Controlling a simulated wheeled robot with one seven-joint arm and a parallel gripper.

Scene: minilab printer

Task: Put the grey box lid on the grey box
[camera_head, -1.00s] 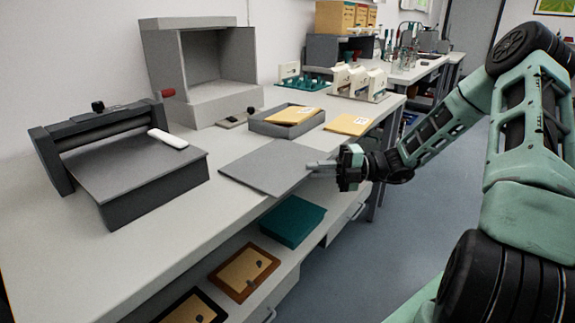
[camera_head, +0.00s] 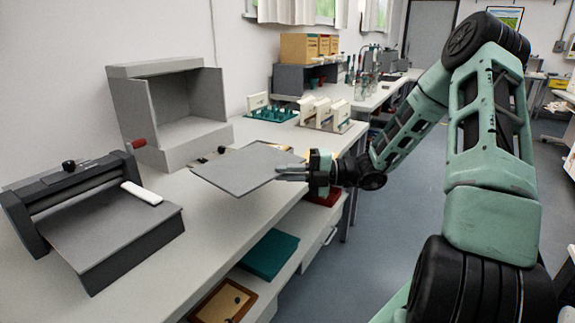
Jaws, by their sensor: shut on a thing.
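The grey box lid (camera_head: 240,170) is a flat, thin grey panel. My gripper (camera_head: 290,172) is shut on its right edge and holds it raised above the bench, somewhat tilted. The grey box is hidden behind the lid at this moment; earlier it stood open on the bench behind the lid with a yellow envelope in it.
A dark roller device (camera_head: 120,230) with a white bar (camera_head: 142,193) stands at the left. A grey open-fronted cabinet (camera_head: 180,150) stands behind. White racks (camera_head: 325,115) stand farther back. Below the bench are a teal box (camera_head: 270,254) and a wooden-framed tray (camera_head: 222,302).

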